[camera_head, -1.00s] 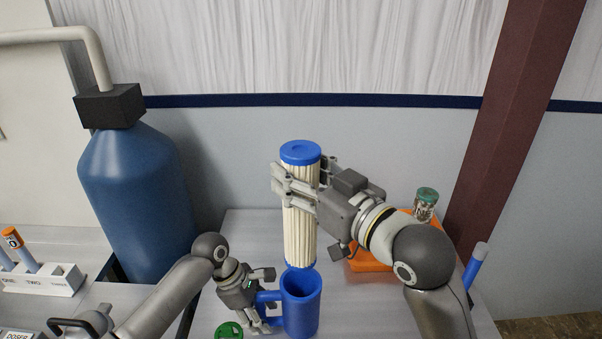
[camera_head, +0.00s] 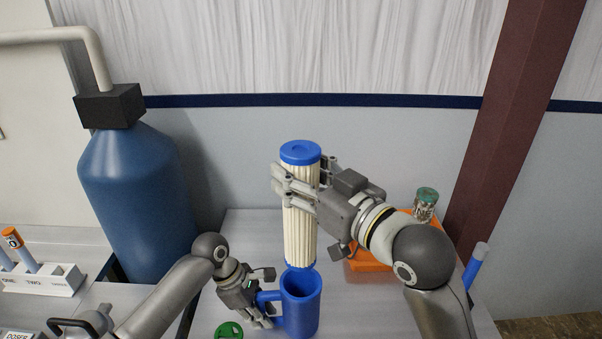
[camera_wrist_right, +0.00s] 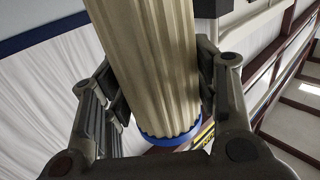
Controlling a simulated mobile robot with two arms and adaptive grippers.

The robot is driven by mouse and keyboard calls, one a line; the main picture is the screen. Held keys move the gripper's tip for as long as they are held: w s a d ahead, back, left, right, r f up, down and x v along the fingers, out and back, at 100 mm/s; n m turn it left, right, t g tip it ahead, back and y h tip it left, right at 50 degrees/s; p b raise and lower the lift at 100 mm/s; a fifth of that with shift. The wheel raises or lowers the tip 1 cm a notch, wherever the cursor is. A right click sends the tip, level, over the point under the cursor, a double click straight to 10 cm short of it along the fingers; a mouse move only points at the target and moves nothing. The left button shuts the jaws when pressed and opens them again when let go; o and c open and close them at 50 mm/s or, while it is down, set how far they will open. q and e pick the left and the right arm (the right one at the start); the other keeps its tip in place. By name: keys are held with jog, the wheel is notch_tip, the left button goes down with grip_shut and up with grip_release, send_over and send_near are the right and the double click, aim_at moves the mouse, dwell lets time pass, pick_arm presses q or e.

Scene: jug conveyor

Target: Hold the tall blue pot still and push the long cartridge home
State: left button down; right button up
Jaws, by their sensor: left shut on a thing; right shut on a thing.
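The long cartridge (camera_head: 299,232) is a cream pleated cylinder with blue end caps. It stands upright above the tall blue pot (camera_head: 301,305), its lower end at the pot's mouth; how far it is inside, if at all, I cannot tell. My right gripper (camera_head: 297,185) is shut around the cartridge's upper part. The right wrist view shows the cartridge (camera_wrist_right: 150,60) between the fingers, with a blue cap at one end. My left gripper (camera_head: 262,304) is shut on the pot's handle at its left side. The pot stands upright on the table.
A green lid (camera_head: 229,331) lies left of the pot. An orange tray (camera_head: 368,262) and a green-capped jar (camera_head: 425,205) are behind my right arm. A large blue tank (camera_head: 138,200) stands at left, near a white rack (camera_head: 42,280). A blue tube (camera_head: 475,267) is at right.

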dwell(0.4)
jog(key=shift+a+f+n+g+y, duration=0.15)
jog(key=shift+a+n+g+y, duration=0.05)
jog(key=shift+n+g+y, duration=0.55)
jog(key=shift+d+r+n+g+y, duration=0.2)
jog(key=shift+d+n+g+y, duration=0.05)
jog(key=shift+n+g+y, duration=0.6)
jog(key=shift+s, duration=0.1)
jog(key=shift+f, duration=0.1)
send_over(300, 244)
jog(key=w, duration=0.3)
jog(key=shift+s+f, duration=0.1)
jog(key=shift+f, duration=7.7)
